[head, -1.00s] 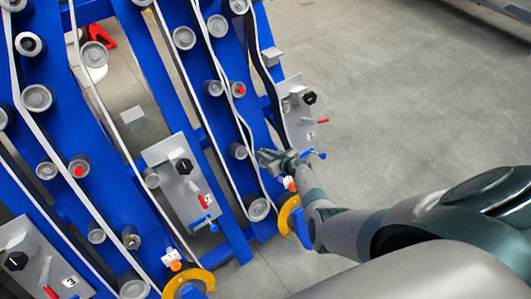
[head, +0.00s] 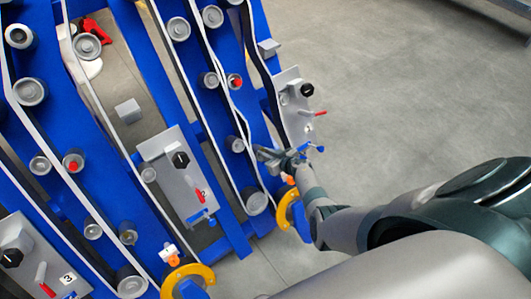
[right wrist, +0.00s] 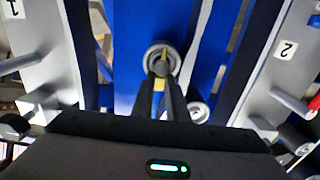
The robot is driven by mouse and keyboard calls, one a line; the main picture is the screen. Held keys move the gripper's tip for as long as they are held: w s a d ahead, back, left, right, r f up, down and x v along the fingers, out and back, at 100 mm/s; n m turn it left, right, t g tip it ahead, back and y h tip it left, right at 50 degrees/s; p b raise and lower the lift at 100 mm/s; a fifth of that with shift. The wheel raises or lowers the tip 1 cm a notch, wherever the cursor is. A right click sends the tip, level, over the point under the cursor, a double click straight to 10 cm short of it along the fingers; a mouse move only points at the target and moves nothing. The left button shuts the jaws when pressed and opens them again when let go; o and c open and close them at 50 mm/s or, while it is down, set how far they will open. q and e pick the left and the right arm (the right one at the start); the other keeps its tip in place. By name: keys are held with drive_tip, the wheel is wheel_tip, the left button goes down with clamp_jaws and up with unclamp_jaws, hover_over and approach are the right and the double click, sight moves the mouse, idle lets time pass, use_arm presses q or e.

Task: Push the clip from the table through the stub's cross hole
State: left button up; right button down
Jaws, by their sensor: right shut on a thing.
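My right gripper (head: 265,156) reaches over the blue chassis beside the rightmost panel. In the right wrist view its fingers (right wrist: 162,78) are nearly together on a small yellow piece, the clip (right wrist: 164,54), which shows between and just past the fingertips. The clip lies over the round end of a grey stub (right wrist: 151,57). The fingertips cover part of the stub, so its cross hole and whether the clip is in it cannot be told. In the head view the clip is too small to make out. My left gripper is not in view.
A white belt (head: 221,80) and several rollers run along the blue beams. Another roller (right wrist: 196,110) sits close to the fingers. Open floor (head: 400,100) lies at the right.

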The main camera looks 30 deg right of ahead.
drive_tip(key=shift+s+f, duration=0.2)
drive_tip(key=c, duration=1.7)
unclamp_jaws()
drive_tip(key=shift+o, duration=0.2)
drive_tip(key=shift+r, duration=0.1)
drive_tip(key=p+v, duration=0.8)
drive_tip(key=v, duration=0.9)
drive_tip(key=shift+p, duration=0.3)
drive_tip(key=shift+s, duration=0.2)
